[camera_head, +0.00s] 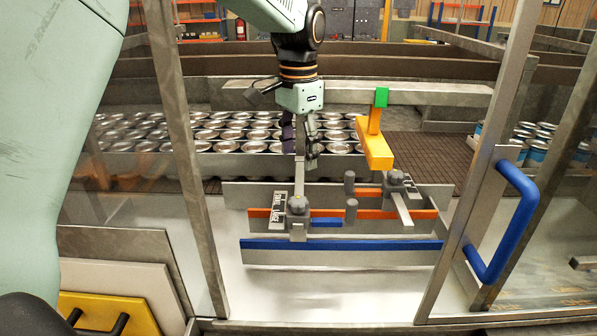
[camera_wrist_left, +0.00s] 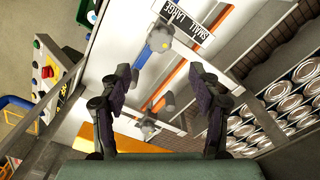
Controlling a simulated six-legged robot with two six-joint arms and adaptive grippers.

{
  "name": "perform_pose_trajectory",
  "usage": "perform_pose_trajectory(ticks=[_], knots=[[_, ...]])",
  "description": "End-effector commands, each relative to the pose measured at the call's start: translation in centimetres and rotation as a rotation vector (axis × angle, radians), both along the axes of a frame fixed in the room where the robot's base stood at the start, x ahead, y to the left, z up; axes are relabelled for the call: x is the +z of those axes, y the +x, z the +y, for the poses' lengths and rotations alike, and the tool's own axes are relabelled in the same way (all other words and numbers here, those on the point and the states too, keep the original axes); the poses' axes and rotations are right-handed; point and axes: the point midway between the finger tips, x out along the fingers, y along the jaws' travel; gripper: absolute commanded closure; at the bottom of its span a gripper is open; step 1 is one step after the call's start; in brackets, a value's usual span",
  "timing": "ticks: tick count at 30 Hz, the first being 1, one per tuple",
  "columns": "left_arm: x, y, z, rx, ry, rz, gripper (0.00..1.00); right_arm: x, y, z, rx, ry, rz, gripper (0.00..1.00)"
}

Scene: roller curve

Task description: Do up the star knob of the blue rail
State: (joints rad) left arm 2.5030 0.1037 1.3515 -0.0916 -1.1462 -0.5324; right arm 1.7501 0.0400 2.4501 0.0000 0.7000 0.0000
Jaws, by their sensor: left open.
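The blue rail (camera_head: 350,245) runs across the front of the guide; part of it also shows in the left wrist view (camera_wrist_left: 143,60). A dark grey star knob (camera_head: 298,204) sits on the bracket at its left, beside a SMALL/LARGE scale plate (camera_head: 279,207). In the left wrist view this knob (camera_wrist_left: 158,42) shows just beyond the fingertips. My left gripper (camera_head: 308,152) is open and empty, pointing down above and behind the knob, apart from it. In the left wrist view its fingers (camera_wrist_left: 160,74) are spread wide. My right gripper is not in view.
An orange rail (camera_head: 330,214) with a second star knob (camera_head: 395,178) lies behind the blue one. A yellow bar with a green end (camera_head: 375,150) stands at right. Rows of cans (camera_head: 235,134) lie behind. A door frame with a blue handle (camera_head: 510,220) is at right.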

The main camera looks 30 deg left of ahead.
Motion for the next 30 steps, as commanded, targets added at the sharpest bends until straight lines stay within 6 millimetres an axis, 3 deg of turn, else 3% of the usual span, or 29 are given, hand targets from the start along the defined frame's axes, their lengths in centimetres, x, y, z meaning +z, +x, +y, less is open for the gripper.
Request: perform_pose_trajectory(ticks=[7,30], knots=[[2.0,0.0,0.0,0.0,0.0,0.0,0.37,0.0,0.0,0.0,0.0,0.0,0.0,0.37],[2.1,-0.1,-0.1,0.0,0.0,0.001,0.37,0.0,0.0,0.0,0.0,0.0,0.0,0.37]])
